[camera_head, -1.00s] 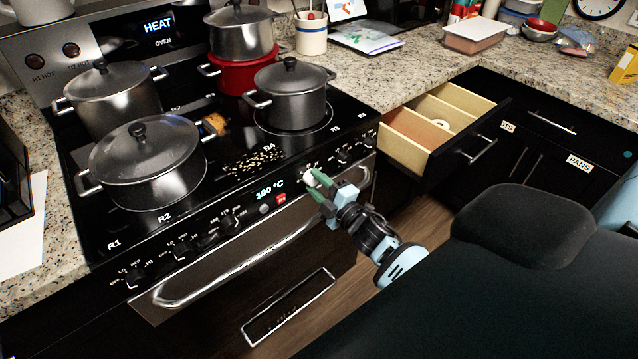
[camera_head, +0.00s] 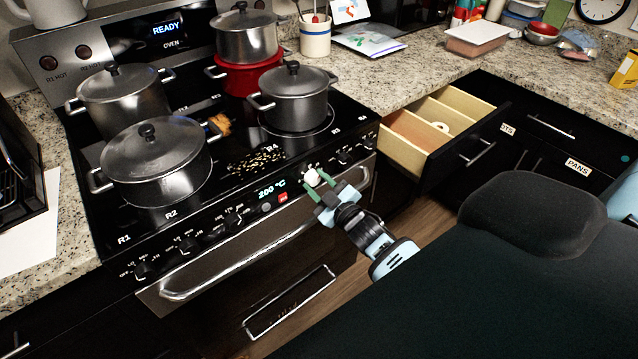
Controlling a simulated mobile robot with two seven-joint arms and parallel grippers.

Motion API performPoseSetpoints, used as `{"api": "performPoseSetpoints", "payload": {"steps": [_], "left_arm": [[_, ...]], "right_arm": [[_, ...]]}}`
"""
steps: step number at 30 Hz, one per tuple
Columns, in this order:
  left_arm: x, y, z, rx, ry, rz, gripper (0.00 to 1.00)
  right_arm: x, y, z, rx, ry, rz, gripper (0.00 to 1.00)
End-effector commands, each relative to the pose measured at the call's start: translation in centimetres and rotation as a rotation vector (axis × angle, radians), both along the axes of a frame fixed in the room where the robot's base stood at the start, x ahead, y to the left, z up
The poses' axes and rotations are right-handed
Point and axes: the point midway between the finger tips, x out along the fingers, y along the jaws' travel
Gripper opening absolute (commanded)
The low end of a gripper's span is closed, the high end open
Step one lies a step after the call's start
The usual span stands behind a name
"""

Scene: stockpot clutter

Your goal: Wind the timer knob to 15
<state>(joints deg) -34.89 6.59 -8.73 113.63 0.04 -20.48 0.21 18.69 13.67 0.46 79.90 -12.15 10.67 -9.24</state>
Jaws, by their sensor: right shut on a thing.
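A white knob (camera_head: 312,177) sits on the stove's front panel, right of the temperature display (camera_head: 272,188), which reads 200 °C. It looks like the timer knob, but its scale and pointer are too small to read. My right gripper (camera_head: 322,185) reaches it from the front, with its green fingers shut on the knob and partly hiding it. My left gripper is not in view.
Black knobs (camera_head: 187,243) line the front panel, above the oven door handle (camera_head: 240,262). Several lidded pots (camera_head: 155,160) stand on the cooktop, with spilled grains (camera_head: 257,162) near the panel. An open drawer (camera_head: 440,133) juts out at the right.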

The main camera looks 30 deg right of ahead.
Motion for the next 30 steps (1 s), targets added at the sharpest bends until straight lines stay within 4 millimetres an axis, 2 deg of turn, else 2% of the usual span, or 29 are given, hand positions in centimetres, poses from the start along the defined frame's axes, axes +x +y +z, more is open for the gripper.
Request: {"api": "performPoseSetpoints", "payload": {"steps": [16, 17, 21, 30], "left_arm": [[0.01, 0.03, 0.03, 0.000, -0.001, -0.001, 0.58], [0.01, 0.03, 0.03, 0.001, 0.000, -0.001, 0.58], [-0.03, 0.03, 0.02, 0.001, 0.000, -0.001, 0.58], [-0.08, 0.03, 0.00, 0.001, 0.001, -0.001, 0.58]], "right_arm": [[-0.01, -0.03, -0.01, 0.023, 0.002, 0.000, 0.14], [-0.01, -0.03, -0.01, 0.022, 0.002, 0.000, 0.40], [-0.01, -0.03, -0.01, 0.022, 0.002, 0.001, 0.58], [-0.13, -0.02, -0.03, 0.022, 0.002, 0.000, 0.58]]}}
